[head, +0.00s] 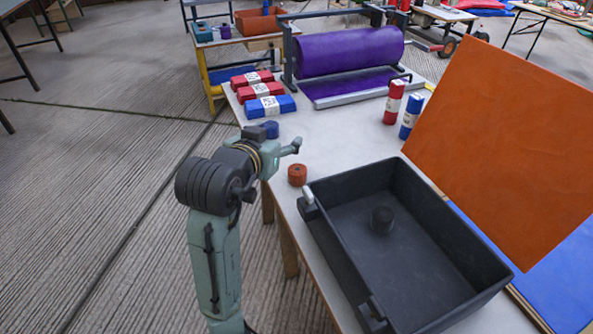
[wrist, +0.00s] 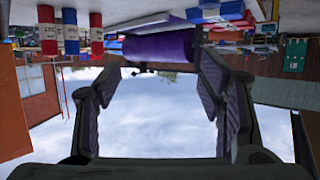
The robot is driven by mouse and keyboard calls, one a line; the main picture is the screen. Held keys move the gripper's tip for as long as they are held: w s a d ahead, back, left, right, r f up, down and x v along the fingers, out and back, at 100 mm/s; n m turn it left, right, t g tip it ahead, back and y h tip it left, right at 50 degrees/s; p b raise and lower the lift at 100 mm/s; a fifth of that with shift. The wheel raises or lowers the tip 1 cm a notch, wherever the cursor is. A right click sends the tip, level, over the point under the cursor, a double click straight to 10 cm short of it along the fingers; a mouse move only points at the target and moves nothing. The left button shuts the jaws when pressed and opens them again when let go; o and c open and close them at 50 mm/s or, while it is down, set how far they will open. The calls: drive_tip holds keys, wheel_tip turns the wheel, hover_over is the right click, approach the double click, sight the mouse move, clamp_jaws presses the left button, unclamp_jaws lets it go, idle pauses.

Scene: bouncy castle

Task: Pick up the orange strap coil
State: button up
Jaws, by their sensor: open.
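That view is upside down and shows sky, the purple roll (wrist: 158,46) and wrapped rolls. The orange strap coil does not show in the wrist view.
A black bin (head: 345,262) holding a dark coil (head: 382,219) takes up the table's near part. A blue coil (head: 271,129) sits close behind my gripper. Red and blue packs (head: 270,106), upright rolls (head: 393,102) and a purple roll on a stand (head: 350,52) are farther back.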

wheel_tip(320, 180, down, 3)
drive_tip(key=s+d+g, duration=0.1)
drive_tip(key=d, duration=0.1)
approach(296, 171)
drive_tip(key=w+f, duration=0.1)
drive_tip(key=w+d+f, duration=0.1)
drive_tip(key=shift+w+m+h+b, duration=0.3)
drive_tip(key=shift+w+b, duration=0.05)
drive_tip(key=shift+w, duration=0.05)
drive_tip(key=shift+p+x, duration=0.3)
drive_tip(key=shift+x, duration=0.7)
drive_tip(key=shift+p+x, duration=0.5)
drive_tip(key=shift+x, duration=2.25)
drive_tip(key=shift+r, duration=0.15)
drive_tip(key=shift+c, duration=0.3)
drive_tip(key=shift+a, duration=0.1)
drive_tip(key=c, duration=1.2)
drive_tip(key=shift+c, duration=0.2)
